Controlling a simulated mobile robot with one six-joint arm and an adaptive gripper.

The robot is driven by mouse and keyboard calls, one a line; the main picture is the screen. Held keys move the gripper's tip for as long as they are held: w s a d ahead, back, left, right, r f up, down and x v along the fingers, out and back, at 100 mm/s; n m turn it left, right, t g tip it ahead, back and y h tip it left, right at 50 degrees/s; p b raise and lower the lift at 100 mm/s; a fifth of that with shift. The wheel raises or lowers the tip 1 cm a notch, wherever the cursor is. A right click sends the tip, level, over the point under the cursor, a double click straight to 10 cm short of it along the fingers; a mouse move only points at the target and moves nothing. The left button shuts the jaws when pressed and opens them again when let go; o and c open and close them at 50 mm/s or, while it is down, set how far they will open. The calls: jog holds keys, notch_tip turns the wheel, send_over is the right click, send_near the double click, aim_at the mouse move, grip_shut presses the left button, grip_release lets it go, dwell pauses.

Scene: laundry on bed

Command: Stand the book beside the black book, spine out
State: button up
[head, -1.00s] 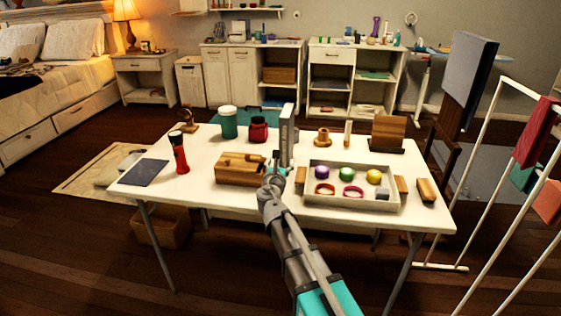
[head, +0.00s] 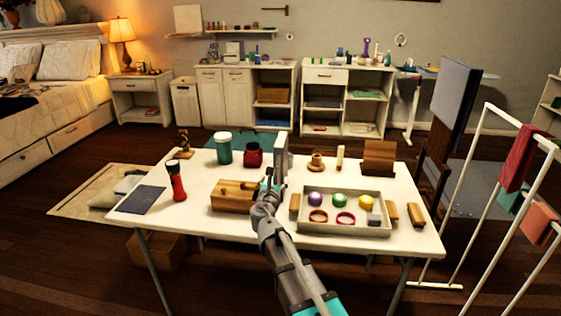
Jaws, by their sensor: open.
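A thin dark blue-grey flat item (head: 142,199), which may be the book, lies at the left end of the white table (head: 330,243). Its spine cannot be made out. My gripper (head: 281,155) is an upright grey form above the middle of the table, just right of the red jar. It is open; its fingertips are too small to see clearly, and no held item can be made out. It partly hides the wooden block behind my wrist. I cannot pick out the black book with certainty; dark items stand in the back shelf unit (head: 335,76).
A red-and-black flashlight (head: 177,184), green jar (head: 223,147), red jar (head: 253,156) and wooden block (head: 232,195) stand near my arm. A grey tray (head: 345,227) of small items and a wooden holder (head: 379,157) are right. A drying rack (head: 480,190) flanks the table's right end.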

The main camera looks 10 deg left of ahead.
jog(key=p, duration=0.4)
send_near(278, 153)
jog(key=shift+w+a+r, duration=0.1)
jog(key=shift+w, duration=0.2)
jog(key=shift+w, duration=0.15)
jog(key=w, duration=0.8)
jog(key=shift+w+d, duration=0.15)
jog(key=shift+d, duration=0.05)
jog(key=shift+w+d+r, duration=0.1)
jog(key=shift+w, duration=2.55)
grip_shut()
